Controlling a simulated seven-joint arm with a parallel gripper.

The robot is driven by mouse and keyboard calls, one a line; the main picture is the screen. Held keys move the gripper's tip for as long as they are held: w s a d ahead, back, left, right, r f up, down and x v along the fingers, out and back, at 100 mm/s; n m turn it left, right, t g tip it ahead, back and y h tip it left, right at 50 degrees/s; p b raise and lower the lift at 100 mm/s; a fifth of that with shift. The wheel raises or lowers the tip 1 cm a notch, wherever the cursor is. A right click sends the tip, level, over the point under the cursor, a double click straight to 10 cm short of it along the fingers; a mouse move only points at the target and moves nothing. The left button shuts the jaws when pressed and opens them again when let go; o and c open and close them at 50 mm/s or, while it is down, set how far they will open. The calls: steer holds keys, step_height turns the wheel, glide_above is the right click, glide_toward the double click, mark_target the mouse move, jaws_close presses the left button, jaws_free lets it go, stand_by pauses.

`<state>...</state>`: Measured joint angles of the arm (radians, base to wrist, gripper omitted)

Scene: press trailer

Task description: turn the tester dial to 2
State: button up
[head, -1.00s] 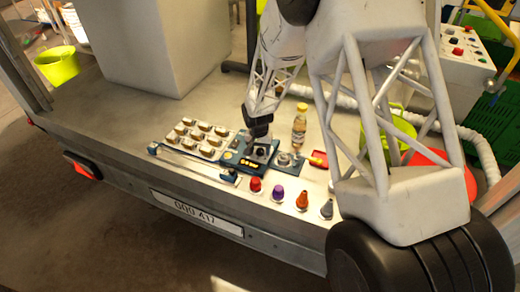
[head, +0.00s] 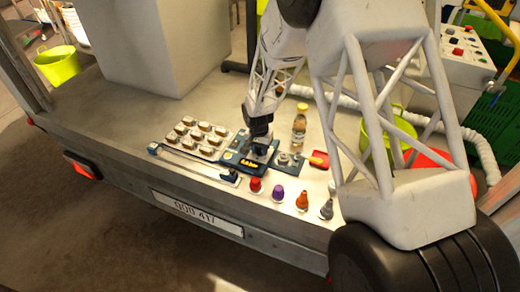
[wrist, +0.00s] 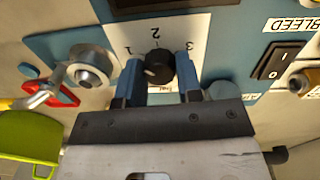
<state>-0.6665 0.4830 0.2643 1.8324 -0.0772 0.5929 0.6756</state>
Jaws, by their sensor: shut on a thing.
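The tester dial (wrist: 159,68) is a round black knob on a white plate marked 1, 2 and 3 in the wrist view. A small white mark shows on the knob's left side, nearer the 1 than the 3; its exact setting is hard to read. My gripper (wrist: 160,73) has its blue fingers on either side of the knob and is shut on it. In the head view my gripper (head: 259,142) reaches down to the blue tester panel (head: 231,158) and hides the dial.
In the head view, a bottle (head: 299,125) stands close behind. Several coloured cones, including a purple one (head: 278,194), line the front edge.

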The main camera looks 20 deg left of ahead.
mark_target(260, 149)
steer(key=m, duration=0.8)
steer(key=shift+m, duration=0.4)
steer(key=o, duration=0.9)
steer(key=shift+o, duration=0.2)
steer(key=shift+r, duration=0.15)
steer(key=shift+w+a+r, duration=0.1)
steer(key=shift+r, duration=1.8)
steer(key=shift+w+a+r, duration=0.1)
steer(key=shift+r, duration=1.75)
